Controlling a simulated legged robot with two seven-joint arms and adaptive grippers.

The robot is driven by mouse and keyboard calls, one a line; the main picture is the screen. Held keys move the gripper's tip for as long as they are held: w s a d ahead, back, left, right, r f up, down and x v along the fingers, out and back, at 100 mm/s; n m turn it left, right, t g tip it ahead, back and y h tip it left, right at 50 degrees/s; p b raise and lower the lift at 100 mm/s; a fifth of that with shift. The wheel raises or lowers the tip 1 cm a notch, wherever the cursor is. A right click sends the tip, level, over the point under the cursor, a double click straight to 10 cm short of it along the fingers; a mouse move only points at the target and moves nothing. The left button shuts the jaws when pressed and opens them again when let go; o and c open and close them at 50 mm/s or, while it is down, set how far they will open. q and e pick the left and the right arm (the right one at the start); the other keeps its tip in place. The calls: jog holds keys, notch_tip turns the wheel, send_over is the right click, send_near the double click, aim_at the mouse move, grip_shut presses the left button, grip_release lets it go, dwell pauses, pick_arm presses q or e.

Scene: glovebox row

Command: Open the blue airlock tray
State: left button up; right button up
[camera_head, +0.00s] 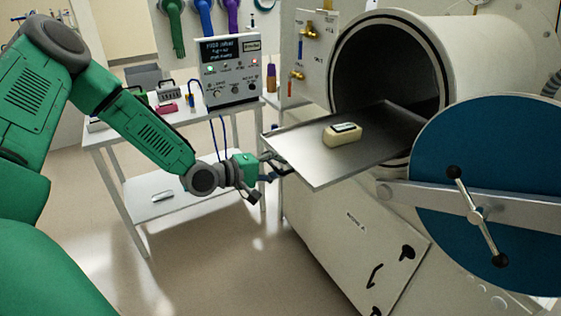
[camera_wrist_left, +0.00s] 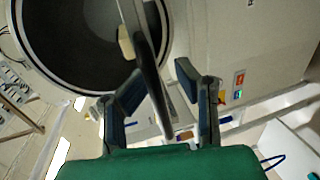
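The airlock tray (camera_head: 300,160) is a flat grey metal plate, not blue, and sticks out of the round airlock chamber (camera_head: 385,70). A cream block (camera_head: 346,135) with a dark-framed label lies on it. The blue round door (camera_head: 490,180) stands swung open to the right. My left gripper (camera_head: 277,167) is at the tray's outer edge. In the left wrist view my left gripper (camera_wrist_left: 160,74) has its fingers apart, with the thin tray (camera_wrist_left: 149,75) seen edge-on between them, closer to the left finger; contact is unclear. My right gripper is out of view.
A white cart (camera_head: 150,120) with a control box (camera_head: 232,68) stands left of the airlock, close to my left arm. A valve panel (camera_head: 308,55) is beside the chamber. Coloured gloves (camera_head: 205,15) hang at the back. The floor (camera_head: 215,260) in front is clear.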

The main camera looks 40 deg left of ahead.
aim_at(271, 164)
pick_arm(q)
jog(key=shift+w+d+r, duration=0.15)
jog(key=shift+r, duration=0.2)
jog(key=s+a, duration=0.2)
jog(key=shift+s+r, duration=0.2)
jog(key=shift+s, duration=0.15)
jog(key=v, duration=0.4)
jog(key=shift+s+d+r, duration=0.15)
jog(key=shift+s+d, duration=0.15)
jog(key=v, duration=0.3)
jog(key=shift+s+a, duration=0.2)
jog(key=shift+s, duration=0.1)
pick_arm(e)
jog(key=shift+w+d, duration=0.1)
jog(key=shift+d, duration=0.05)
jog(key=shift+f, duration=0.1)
